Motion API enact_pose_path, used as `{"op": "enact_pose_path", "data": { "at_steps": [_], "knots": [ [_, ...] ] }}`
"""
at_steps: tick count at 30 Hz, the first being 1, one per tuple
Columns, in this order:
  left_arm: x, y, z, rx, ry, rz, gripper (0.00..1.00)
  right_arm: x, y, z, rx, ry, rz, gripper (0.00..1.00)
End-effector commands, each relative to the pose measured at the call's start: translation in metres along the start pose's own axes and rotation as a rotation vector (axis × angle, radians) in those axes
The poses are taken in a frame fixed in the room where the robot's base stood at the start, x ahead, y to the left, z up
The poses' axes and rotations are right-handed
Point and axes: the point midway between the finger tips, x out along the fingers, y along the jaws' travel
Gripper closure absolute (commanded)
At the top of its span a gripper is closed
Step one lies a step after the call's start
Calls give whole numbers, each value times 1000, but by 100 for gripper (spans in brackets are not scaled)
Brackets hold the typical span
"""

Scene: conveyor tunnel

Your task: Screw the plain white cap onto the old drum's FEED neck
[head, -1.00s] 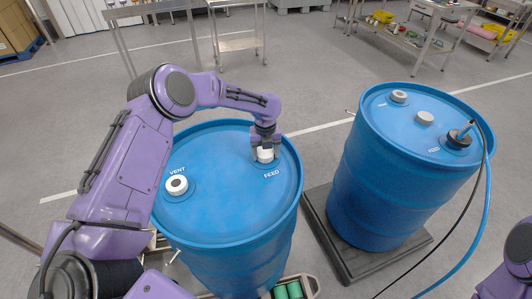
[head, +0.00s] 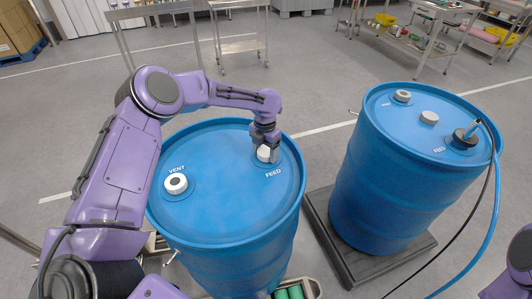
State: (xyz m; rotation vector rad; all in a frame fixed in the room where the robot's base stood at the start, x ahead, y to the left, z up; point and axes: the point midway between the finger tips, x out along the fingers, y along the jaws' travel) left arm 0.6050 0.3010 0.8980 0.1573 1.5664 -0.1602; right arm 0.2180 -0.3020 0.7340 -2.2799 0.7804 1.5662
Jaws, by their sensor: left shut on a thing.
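The old drum (head: 228,206) is the blue drum on the left, with VENT and FEED printed on its top. My left gripper (head: 266,156) points down over the FEED neck and is shut on the plain white cap (head: 263,153). The cap sits at the FEED neck; whether its thread is engaged cannot be seen, as the fingers hide part of it. My right gripper is out of view; only part of my right arm shows at the lower right.
A second blue drum (head: 395,190) stands on a dark platform (head: 345,262) at the right. A blue hose (head: 484,225) and a black cable run from its FEED fitting (head: 464,138). A tray with green items (head: 288,293) is at the bottom. Carts and shelves stand behind.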

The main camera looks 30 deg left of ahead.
Motion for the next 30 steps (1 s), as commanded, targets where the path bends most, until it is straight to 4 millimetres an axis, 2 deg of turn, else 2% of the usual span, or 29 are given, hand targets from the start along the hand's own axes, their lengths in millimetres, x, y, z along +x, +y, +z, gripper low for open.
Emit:
{"op": "enact_pose_path", "data": {
  "at_steps": [1, 3, 11, 14, 17, 24, 30],
  "knots": [
    [-6, 3, 4, -4, -14, 6, 22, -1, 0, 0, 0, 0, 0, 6],
    [-5, 3, 3, -5, -12, 5, 2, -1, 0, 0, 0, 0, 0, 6],
    [-3, 2, 1, -6, -5, 3, 2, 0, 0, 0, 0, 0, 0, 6],
    [-9, 2, 2, -6, -7, 3, 2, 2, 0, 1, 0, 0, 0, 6],
    [-27, 2, 2, -5, -9, 3, 2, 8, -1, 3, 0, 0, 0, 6],
    [-83, 2, 2, -5, -9, 3, 2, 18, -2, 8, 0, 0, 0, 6],
    [-106, 3, 2, -6, -7, 3, 2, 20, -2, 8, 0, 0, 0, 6]
  ]
}}
